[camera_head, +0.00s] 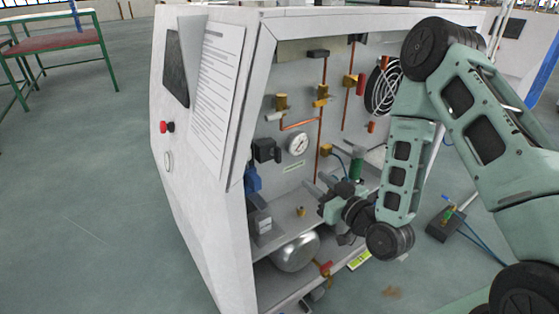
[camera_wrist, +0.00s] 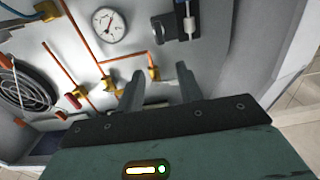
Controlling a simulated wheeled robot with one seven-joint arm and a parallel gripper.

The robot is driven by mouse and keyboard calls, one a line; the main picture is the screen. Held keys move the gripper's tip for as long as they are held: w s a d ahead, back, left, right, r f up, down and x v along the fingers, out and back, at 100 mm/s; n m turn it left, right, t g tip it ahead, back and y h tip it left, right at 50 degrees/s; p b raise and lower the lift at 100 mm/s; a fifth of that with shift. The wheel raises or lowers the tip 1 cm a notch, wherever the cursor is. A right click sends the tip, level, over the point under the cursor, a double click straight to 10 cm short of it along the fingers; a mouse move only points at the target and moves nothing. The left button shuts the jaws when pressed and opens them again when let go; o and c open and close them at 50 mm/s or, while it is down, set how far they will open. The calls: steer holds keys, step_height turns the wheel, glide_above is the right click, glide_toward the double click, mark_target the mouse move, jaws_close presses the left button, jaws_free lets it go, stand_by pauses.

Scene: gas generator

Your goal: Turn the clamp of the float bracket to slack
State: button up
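My gripper (camera_wrist: 160,75) shows in the wrist view with its two grey fingers apart and nothing between them. In the head view my gripper (camera_head: 328,196) is inside the open front of the white cabinet (camera_head: 205,190), partly hidden by my wrist. I cannot tell for sure which part is the float bracket or its clamp. A black fitting with a white upright piece (camera_wrist: 189,22) is beyond the fingers in the wrist view. A black block (camera_head: 266,150) sits left of the gauge in the head view. The clamp's setting cannot be read.
A round gauge (camera_head: 297,144), copper pipes (camera_head: 319,130) with brass valves, and a fan grille (camera_head: 383,90) are on the back panel. A silver tank (camera_head: 296,252) lies on the lower shelf. A small box with hoses (camera_head: 444,225) stands on the floor at the right.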

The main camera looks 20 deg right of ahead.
steer(key=b, duration=0.8)
glide_toward(280, 153)
steer(key=x, duration=0.9)
steer(key=shift+w+a+p, duration=0.1)
steer(key=shift+w+p, duration=0.15)
steer(key=shift+p, duration=0.05)
jaws_close()
